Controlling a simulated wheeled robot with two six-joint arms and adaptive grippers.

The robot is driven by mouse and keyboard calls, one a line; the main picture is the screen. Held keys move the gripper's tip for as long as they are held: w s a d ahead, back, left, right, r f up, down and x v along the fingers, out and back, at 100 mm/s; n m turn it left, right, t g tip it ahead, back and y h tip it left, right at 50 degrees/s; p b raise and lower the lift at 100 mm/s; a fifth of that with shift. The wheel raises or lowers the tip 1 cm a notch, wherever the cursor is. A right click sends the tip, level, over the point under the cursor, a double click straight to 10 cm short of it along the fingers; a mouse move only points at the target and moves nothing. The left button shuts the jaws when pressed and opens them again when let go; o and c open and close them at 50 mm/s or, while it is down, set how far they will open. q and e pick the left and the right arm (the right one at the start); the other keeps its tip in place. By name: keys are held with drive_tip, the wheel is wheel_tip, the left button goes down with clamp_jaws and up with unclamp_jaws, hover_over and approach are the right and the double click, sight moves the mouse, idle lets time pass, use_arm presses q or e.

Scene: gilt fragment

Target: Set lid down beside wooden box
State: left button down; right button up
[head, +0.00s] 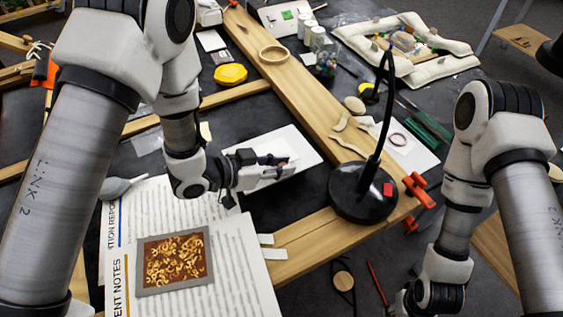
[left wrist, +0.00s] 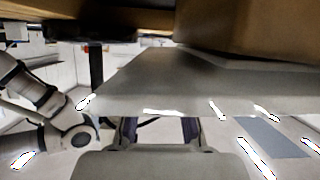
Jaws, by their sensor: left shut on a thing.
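My left gripper (head: 284,172) is low over the table at the near edge of a pale flat panel (head: 303,143). It is shut on a thin flat piece, which I take for the lid; the fingers hide most of it in the head view. In the left wrist view a grey flat plate (left wrist: 200,82) spreads out beyond the fingers. A shallow, square, grey-rimmed piece (head: 175,289) with gold curls on brown lies on the printed sheets; I cannot tell whether it is the wooden box. My right gripper (head: 399,303) shows only partly at the bottom edge.
A black lamp base (head: 362,190) stands just right of my left gripper, with red clamps (head: 417,188) beyond it. A long wooden beam (head: 290,85) crosses the table. Printed sheets (head: 237,260) cover the near left. A grey blower bulb (head: 115,187) lies beside them.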

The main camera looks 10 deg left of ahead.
use_arm(q)
drive_tip(key=c, duration=1.1)
unclamp_jaws()
drive_tip(key=shift+o, duration=0.2)
drive_tip(key=shift+f, duration=0.1)
